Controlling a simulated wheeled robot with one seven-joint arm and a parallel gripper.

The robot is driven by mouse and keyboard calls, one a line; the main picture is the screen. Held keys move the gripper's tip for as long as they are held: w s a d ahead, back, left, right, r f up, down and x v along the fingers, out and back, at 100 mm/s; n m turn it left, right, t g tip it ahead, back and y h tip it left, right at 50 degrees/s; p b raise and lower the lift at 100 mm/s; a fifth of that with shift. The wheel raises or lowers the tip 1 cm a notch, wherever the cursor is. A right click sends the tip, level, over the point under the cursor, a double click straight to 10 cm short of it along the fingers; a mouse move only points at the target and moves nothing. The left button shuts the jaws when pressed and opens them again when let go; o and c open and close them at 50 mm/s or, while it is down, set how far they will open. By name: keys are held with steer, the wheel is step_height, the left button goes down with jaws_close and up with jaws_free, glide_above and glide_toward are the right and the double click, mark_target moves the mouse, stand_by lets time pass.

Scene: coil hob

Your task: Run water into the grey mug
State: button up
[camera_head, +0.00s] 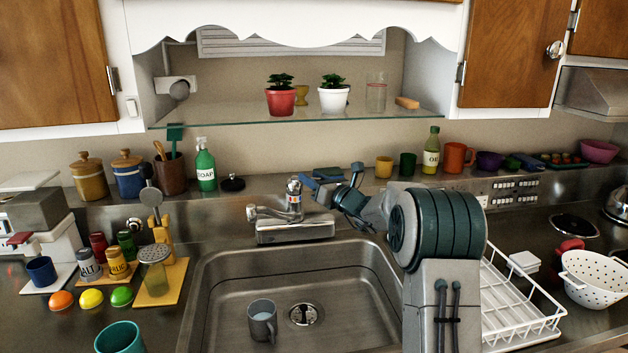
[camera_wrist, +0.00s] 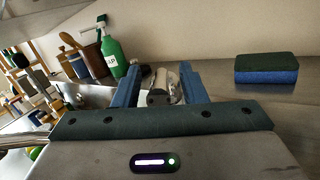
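The grey mug (camera_head: 262,325) stands upright in the sink basin, left of the drain, its handle toward the lower right. Its inside looks pale blue-grey, which may be water. The tap (camera_head: 290,212) has its spout (camera_head: 265,211) turned left, above the mug's side of the basin. No stream shows. The tap's lever (camera_head: 294,186) is upright, with a coloured mark. My gripper (camera_head: 314,188) is just right of the lever. In the wrist view my gripper (camera_wrist: 160,78) has its two blue fingers apart, with part of the tap (camera_wrist: 159,92) showing between them. Contact cannot be told.
A green and blue sponge (camera_wrist: 267,69) lies behind the tap. A soap bottle (camera_head: 205,168) stands at the back left. A white dish rack (camera_head: 515,300) is right of the sink, partly behind my arm. A teal cup (camera_head: 119,337) stands left of the basin.

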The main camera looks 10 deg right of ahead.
steer(key=b+v, duration=0.2)
steer(key=v, duration=1.2)
steer(key=shift+b, duration=0.35)
steer(key=s+a+f+n+g+p, duration=0.1)
steer(key=s+a+f+n+g, duration=0.2)
steer(key=s+a+n+g, duration=0.45)
steer(key=s+a+f+n+g, duration=0.2)
steer(key=s+a+n+g, duration=0.2)
steer(key=s+a+n, duration=0.6)
steer(key=s+d+f+n+h, duration=0.2)
steer(key=s+d+n+h, duration=0.1)
steer(key=s, duration=0.3)
steer(key=s+d+f+n+g+h+p, duration=0.1)
steer(key=s+d+n+h, duration=0.2)
steer(key=s+n, duration=0.3)
steer(key=s+d+f+n+g+h, duration=0.1)
steer(key=s+d+f+n+h, duration=0.1)
steer(key=s+d+n+h, duration=0.2)
steer(key=s+n, duration=0.1)
steer(key=s, duration=0.2)
steer(key=shift+d+f, duration=0.3)
